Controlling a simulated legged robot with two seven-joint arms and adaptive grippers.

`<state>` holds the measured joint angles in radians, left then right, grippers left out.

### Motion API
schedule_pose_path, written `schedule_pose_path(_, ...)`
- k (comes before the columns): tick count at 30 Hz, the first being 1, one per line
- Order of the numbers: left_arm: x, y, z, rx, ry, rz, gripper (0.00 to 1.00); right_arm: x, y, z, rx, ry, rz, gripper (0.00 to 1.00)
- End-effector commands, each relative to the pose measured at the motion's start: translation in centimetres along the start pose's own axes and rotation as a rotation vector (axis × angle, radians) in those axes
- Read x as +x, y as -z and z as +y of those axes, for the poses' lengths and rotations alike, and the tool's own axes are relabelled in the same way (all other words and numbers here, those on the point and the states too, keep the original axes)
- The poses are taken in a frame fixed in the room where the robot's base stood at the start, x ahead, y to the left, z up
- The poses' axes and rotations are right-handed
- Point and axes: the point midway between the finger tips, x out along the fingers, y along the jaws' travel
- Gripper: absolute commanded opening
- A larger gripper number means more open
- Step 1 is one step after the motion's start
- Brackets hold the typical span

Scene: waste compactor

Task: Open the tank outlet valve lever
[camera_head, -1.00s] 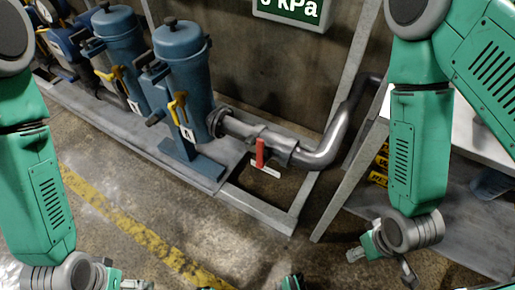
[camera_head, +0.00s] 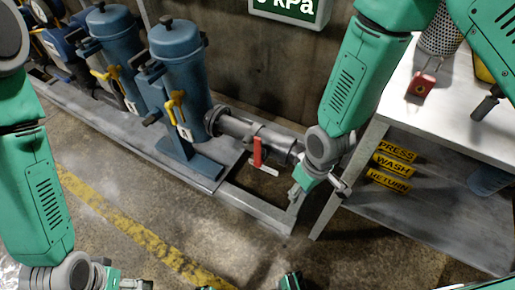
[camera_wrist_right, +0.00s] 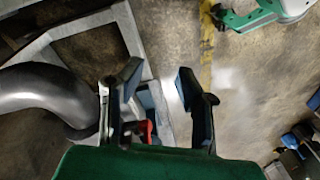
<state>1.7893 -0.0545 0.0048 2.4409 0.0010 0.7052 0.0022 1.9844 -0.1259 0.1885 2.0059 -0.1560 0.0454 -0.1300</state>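The red valve lever (camera_head: 257,152) stands upright on the grey outlet pipe (camera_head: 235,126), to the right of the blue tank (camera_head: 182,80).
The grey skid frame (camera_head: 262,211) runs below the pipe. The pipe elbow (camera_wrist_right: 42,95) lies left of the fingers in the wrist view. Floor in front is clear.

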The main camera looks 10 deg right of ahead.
Motion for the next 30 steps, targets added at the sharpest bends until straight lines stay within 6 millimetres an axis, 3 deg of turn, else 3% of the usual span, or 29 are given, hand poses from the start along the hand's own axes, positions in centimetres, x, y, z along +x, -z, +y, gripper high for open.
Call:
schedule_pose_path(1, 0.0, 0.0, 0.0, 0.0, 0.0, 0.0, 0.98, -1.8, 4.3, -0.5, -0.084, -0.005, 0.009, 0.3)
schedule_pose_path(3, 0.0, 0.0, 0.0, 0.0, 0.0, 0.0, 0.98, -4.5, 8.6, -1.3, -0.191, -0.018, -0.008, 0.3)
schedule_pose_path(6, 0.0, 0.0, 0.0, 0.0, 0.0, 0.0, 0.98, -8.5, 13.2, -2.3, -0.311, -0.05, -0.032, 0.3)
schedule_pose_path(9, 0.1, 0.0, 0.0, 0.0, 0.0, 0.0, 0.98, -11.7, 16.0, -2.9, -0.385, -0.081, -0.056, 0.3)
schedule_pose_path(13, 0.1, 0.0, 0.0, 0.0, 0.0, 0.0, 0.98, -13.8, 17.5, -3.2, -0.429, -0.102, -0.075, 0.3)
schedule_pose_path(19, 0.7, 0.0, 0.0, 0.0, 0.0, 0.0, 0.98, -12.1, 17.4, -3.0, -0.436, -0.104, -0.083, 0.3)
schedule_pose_path(30, 2.7, -0.1, 0.0, 0.0, 0.0, 0.0, 0.98, -4.3, 17.0, -2.2, -0.434, -0.104, -0.082, 0.3)
